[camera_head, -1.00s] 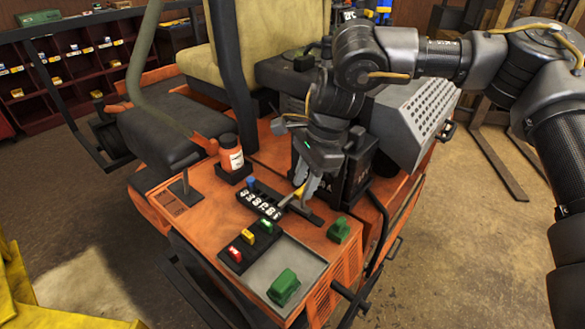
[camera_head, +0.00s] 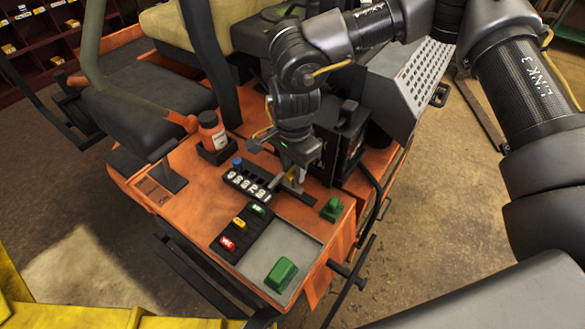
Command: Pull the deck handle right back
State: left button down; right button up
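My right gripper (camera_head: 292,174) points down at a small lever (camera_head: 290,187), which I take to be the deck handle. The lever stands in a dark slot beside the numbered black plate (camera_head: 245,187) on the orange console (camera_head: 185,190). The fingertips are at the lever's upper end, with a bit of yellow showing between or behind them. The fingers hide most of the grip, so I cannot tell whether they are shut on it. My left gripper is not in view.
A blue knob (camera_head: 237,162) and an orange bottle (camera_head: 212,132) stand left of the gripper. A green block (camera_head: 332,208) is close on its right. Red, yellow and green switches (camera_head: 239,223) and a grey tray (camera_head: 285,247) with a green piece lie in front. A black box (camera_head: 345,140) stands behind.

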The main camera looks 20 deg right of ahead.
jog(key=shift+s+f+p, duration=0.15)
jog(key=shift+f+p, duration=0.05)
jog(key=shift+f, duration=0.35)
jog(key=shift+s+f+p, duration=0.15)
jog(key=shift+f+p, duration=0.05)
jog(key=shift+f, duration=0.35)
jog(key=shift+w+f, duration=0.15)
jog(key=shift+f, duration=0.1)
grip_shut()
